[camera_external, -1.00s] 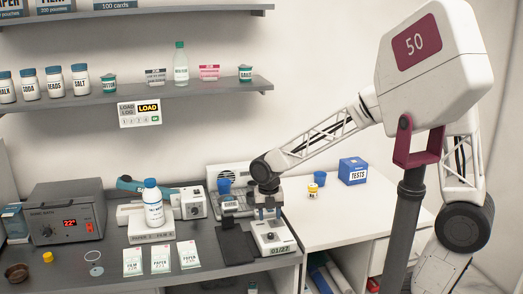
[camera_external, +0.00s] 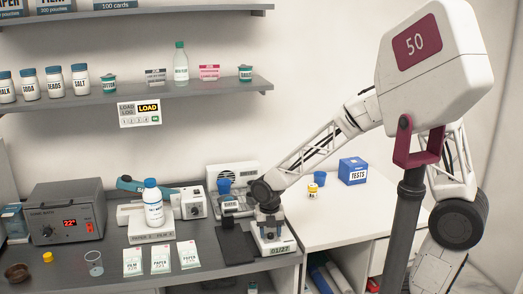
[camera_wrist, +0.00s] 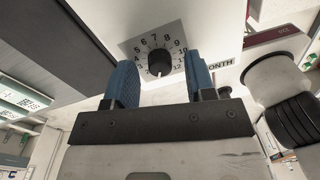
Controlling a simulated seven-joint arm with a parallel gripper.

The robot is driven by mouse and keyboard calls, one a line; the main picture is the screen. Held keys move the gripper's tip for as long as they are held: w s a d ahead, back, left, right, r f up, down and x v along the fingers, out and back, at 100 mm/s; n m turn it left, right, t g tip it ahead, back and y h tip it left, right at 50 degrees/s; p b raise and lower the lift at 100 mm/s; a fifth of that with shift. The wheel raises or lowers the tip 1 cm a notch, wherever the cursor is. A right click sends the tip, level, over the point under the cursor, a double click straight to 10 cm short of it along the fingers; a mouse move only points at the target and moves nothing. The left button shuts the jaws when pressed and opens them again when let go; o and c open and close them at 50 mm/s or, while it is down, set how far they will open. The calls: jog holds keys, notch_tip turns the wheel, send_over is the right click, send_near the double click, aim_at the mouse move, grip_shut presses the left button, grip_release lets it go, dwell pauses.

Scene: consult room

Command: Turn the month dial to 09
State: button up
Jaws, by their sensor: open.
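The month dial (camera_wrist: 160,62) is a dark round knob on a grey square plate with printed numbers, next to the word MONTH, in the wrist view. I cannot tell for certain which number its mark faces. My gripper (camera_wrist: 160,78) is open, with one blue finger on each side of the knob in that view; contact cannot be made out. In the external view my gripper (camera_external: 267,212) is low over the white dater device (camera_external: 272,243), whose front reads 01/27. There my gripper hides the dial.
A dark mat (camera_external: 237,246) lies just left of the device. The white counter at right has free room.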

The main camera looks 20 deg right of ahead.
jog(key=shift+f, duration=0.2)
jog(key=c, duration=0.9)
